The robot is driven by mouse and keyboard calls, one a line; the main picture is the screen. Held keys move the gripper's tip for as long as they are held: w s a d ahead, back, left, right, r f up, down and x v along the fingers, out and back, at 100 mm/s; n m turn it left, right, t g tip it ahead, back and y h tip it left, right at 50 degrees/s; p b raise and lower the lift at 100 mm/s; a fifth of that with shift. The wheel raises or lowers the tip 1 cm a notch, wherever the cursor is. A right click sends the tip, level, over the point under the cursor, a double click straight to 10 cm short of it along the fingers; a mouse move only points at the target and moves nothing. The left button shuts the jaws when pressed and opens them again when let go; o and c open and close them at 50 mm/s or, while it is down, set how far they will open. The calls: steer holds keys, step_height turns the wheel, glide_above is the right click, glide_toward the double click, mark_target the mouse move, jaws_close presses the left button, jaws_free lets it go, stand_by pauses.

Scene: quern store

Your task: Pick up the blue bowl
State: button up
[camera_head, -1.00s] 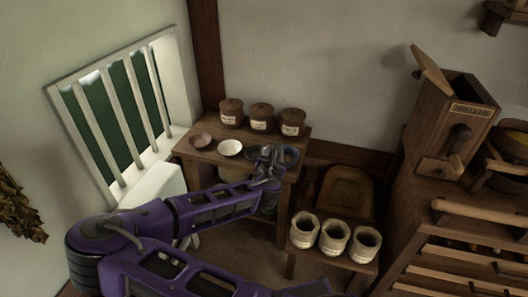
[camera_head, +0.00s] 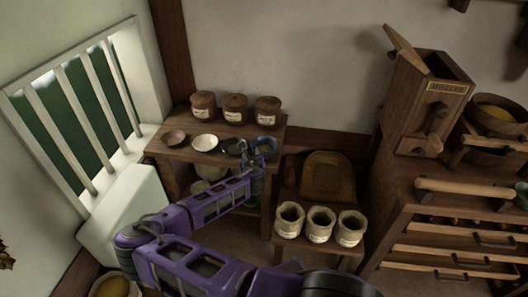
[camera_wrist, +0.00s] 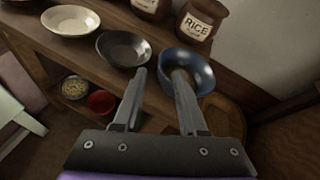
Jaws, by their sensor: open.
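The blue bowl (camera_head: 265,144) is at the right end of the small wooden table in the head view, partly hidden by my gripper (camera_head: 256,153). In the wrist view the blue bowl (camera_wrist: 203,72) sits near the table's front edge, beyond my fingertips. My gripper (camera_wrist: 160,72) is open and empty. Its right finger overlaps the bowl's inside in the picture, and its left finger is outside, left of the bowl. The bowl's left rim shows between the fingertips. I cannot tell whether a finger touches it.
A black bowl (camera_wrist: 124,48) is just left of the blue bowl, with a white bowl (camera_head: 205,142) and a brown bowl (camera_head: 174,137) further left. Several lidded jars (camera_head: 235,107) stand behind. Bowls (camera_wrist: 102,102) sit on a lower shelf. Sacks (camera_head: 320,224) stand at right.

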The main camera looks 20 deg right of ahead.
steer(key=shift+b+x, duration=0.45)
steer(key=shift+x, duration=3)
steer(key=shift+f, duration=0.1)
steer(key=shift+s, duration=0.1)
jaws_close()
